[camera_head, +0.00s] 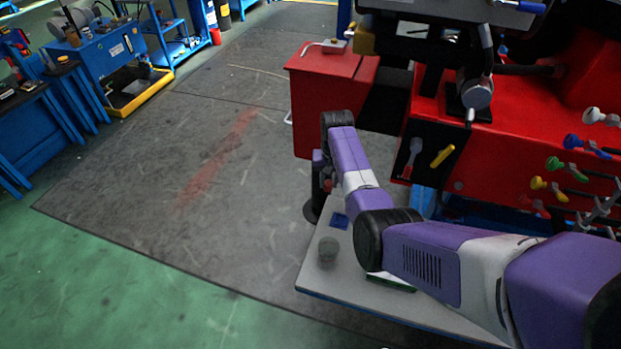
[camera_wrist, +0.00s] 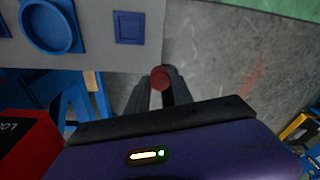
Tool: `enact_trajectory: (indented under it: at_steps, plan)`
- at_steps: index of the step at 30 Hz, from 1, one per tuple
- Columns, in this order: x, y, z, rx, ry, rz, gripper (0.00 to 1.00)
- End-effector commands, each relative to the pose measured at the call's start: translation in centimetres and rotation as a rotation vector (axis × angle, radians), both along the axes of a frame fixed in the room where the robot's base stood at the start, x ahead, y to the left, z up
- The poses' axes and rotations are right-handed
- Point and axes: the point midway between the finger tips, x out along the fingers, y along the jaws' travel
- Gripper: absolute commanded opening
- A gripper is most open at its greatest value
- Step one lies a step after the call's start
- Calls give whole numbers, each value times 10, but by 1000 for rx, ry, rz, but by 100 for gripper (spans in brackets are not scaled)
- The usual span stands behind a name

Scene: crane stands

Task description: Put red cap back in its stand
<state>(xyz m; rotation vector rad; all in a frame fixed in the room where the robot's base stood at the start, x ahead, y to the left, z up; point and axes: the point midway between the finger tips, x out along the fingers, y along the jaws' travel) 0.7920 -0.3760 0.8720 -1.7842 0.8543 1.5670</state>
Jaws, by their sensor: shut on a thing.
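The red cap (camera_wrist: 161,77) is between the two dark fingers of my gripper (camera_wrist: 160,88) in the wrist view. My gripper is shut on it, with its round top showing. The cap is beside the grey table top (camera_wrist: 100,48) in that view, with floor behind it. I cannot tell which belongs to the cap. The square one also shows in the head view (camera_head: 339,220). In the head view my arm hides much of the gripper.
A green-edged flat thing (camera_head: 392,283) is partly under my arm. A red machine (camera_head: 450,150) with coloured knobs rises behind the table. Open floor (camera_head: 180,220) lies left.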

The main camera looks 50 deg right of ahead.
Motion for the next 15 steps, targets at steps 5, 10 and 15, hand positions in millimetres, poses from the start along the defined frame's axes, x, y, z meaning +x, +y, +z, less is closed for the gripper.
enact_trajectory:
  at_steps: [5,10,15]
  plan:
    - [-38,7,-6,35,44,-24,0]
    - [-64,21,-9,65,79,-32,0]
    - [-72,28,-9,76,91,-33,0]
